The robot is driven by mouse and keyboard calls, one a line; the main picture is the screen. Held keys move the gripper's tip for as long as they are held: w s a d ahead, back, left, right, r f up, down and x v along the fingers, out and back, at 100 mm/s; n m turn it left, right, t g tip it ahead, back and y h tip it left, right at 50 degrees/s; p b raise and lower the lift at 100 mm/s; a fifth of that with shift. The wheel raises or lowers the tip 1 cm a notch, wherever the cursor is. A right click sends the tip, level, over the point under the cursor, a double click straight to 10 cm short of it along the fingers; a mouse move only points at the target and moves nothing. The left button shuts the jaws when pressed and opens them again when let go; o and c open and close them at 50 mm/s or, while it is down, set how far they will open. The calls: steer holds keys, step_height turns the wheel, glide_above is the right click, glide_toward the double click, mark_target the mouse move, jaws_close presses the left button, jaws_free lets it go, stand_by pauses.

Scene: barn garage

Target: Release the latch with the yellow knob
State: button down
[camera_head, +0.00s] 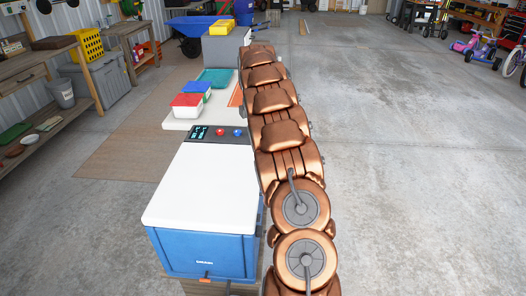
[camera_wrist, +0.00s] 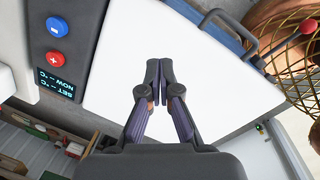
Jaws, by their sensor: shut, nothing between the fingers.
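No yellow knob is clearly identifiable. A small orange piece (camera_head: 205,279) shows low on the front of the blue box (camera_head: 210,255), at the end of a thin dark part; I cannot tell if it belongs to the latch. The box has a white lid (camera_head: 205,190) and a panel with a display and red and blue buttons (camera_head: 230,132). My gripper (camera_wrist: 159,70) is shut and empty, seen in front of the white lid in the wrist view. The panel (camera_wrist: 55,45) is left of it and a grey handle (camera_wrist: 233,30) is up to the right. The head view does not show my gripper.
A red-lidded container (camera_head: 187,105) and a teal tray (camera_head: 214,76) are behind the box. A wooden workbench (camera_head: 38,65) stands left. A golden wire basket (camera_wrist: 290,65) with a red ball (camera_wrist: 307,26) is at the wrist view's upper right. The concrete floor (camera_head: 420,170) is open on the right.

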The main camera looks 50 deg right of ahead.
steer(key=shift+f, duration=0.1)
steer(key=f, duration=0.3)
steer(key=f+p, duration=0.1)
steer(key=f, duration=0.2)
steer(key=f+p, duration=0.1)
steer(key=f, duration=0.1)
steer(key=shift+w+d+f, duration=0.35)
steer(key=shift+w+f, duration=0.05)
steer(key=shift+s+d+f+p, duration=0.15)
steer(key=shift+d+f+p, duration=0.15)
steer(key=shift+d, duration=0.35)
steer(key=shift+s+d+f+p, duration=0.15)
steer(key=shift+d+f, duration=0.2)
steer(key=shift+d, duration=0.25)
steer(key=shift+s+d+f, duration=0.15)
steer(key=shift+s+d, duration=0.05)
steer(key=shift+d, duration=0.45)
steer(key=shift+s+d+f+b, duration=0.1)
steer(key=shift+s+d+b, duration=0.05)
steer(key=shift+b, duration=0.35)
